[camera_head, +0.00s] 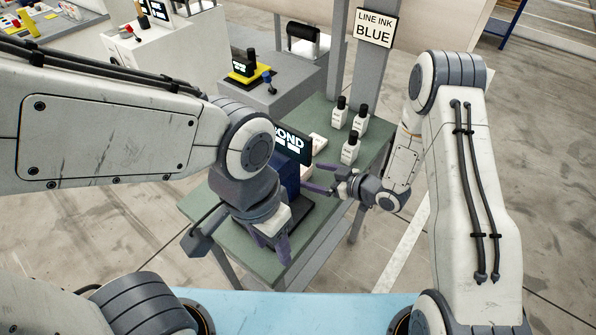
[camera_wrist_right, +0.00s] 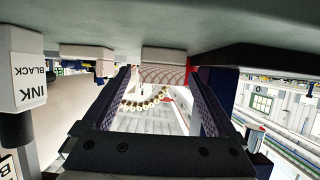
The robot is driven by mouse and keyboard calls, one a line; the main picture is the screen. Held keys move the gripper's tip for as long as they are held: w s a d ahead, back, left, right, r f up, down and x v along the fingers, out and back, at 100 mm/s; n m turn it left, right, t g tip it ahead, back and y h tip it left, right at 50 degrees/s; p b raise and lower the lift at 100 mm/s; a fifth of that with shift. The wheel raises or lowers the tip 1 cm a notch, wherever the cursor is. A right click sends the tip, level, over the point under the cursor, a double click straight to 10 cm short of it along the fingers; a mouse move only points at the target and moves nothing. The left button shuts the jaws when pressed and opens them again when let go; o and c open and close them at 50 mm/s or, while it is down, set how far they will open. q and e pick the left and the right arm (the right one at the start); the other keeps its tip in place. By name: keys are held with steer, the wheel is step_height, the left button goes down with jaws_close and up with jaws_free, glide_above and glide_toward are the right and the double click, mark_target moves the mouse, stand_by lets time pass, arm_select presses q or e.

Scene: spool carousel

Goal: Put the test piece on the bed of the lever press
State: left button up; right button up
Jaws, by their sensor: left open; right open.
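The lever press appears to be the dark blue machine (camera_head: 290,178) with a dark screen reading "BOND" on the green table; my left gripper hides much of it, and I cannot make out its bed. My right gripper (camera_head: 309,177) is open, reaching left just beside the press. In the right wrist view, whose picture is upside down, a pale block with a reddish patterned face (camera_wrist_right: 165,66) shows between its open fingers, possibly the test piece; I cannot tell its distance. My left gripper (camera_head: 273,246) is open, pointing down at the table's near side, in front of the press.
Several white ink bottles with black caps (camera_head: 350,149) stand right of the press, close to my right gripper. A pale block (camera_head: 318,144) lies behind it. A post carries a "LINE INK BLUE" sign (camera_head: 374,27).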

mark_target(307, 174)
steer(key=p+x, duration=0.1)
steer(key=x, duration=0.3)
steer(key=shift+s+a+p, duration=0.1)
steer(key=shift+s+p, duration=0.1)
steer(key=shift+p, duration=0.15)
steer(key=shift+w+a+f, duration=0.25)
steer(key=shift+a, duration=0.05)
steer(key=shift+r, duration=0.1)
steer(key=c, duration=1.3)
